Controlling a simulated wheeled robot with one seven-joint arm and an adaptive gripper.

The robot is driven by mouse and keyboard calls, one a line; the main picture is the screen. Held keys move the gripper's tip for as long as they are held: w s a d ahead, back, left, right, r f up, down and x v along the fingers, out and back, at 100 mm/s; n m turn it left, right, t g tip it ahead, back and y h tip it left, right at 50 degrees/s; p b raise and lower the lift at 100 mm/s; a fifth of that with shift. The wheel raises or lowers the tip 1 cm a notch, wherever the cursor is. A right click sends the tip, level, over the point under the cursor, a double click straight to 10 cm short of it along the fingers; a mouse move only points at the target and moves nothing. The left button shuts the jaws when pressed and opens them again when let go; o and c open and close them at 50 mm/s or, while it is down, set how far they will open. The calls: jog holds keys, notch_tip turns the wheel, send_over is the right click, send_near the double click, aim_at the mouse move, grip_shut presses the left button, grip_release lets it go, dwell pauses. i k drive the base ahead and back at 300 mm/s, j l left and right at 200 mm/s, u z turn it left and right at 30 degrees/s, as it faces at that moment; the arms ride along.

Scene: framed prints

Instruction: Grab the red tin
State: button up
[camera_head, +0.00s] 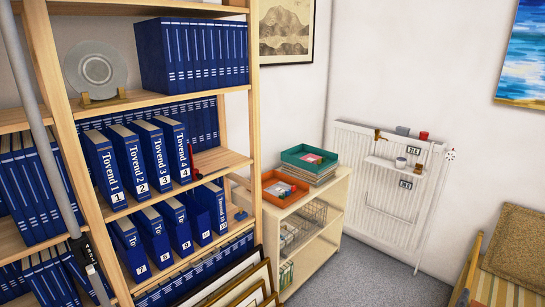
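A small red tin-like object (423,135) stands on the top ledge of the white radiator, at its right end. My gripper's fingers cannot be made out in this view.
A wooden bookcase (52,70) with blue binders fills the left. A low cabinet (318,205) with teal (290,155) and orange (268,196) trays stands before the radiator (375,215). Framed prints (247,289) lean in front. Grey floor (375,285) is clear centre right.

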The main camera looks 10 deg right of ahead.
aim_at(424, 135)
jog(key=i+l+z, duration=0.2)
jog(key=i+z, duration=0.25)
jog(key=i, duration=0.2)
jog(key=i+z, duration=0.45)
jog(key=i, duration=0.2)
jog(key=i+j+z, duration=0.25)
jog(key=i+z, duration=0.15)
jog(key=i, duration=0.25)
jog(key=i+z, duration=0.1)
jog(key=i, duration=0.4)
jog(key=i+j+z, duration=0.15)
jog(key=i, duration=0.35)
jog(key=i+j+z, duration=0.1)
jog(key=i, duration=0.4)
jog(key=i+j+z, duration=0.15)
jog(key=i+j, duration=0.15)
jog(key=i, duration=0.2)
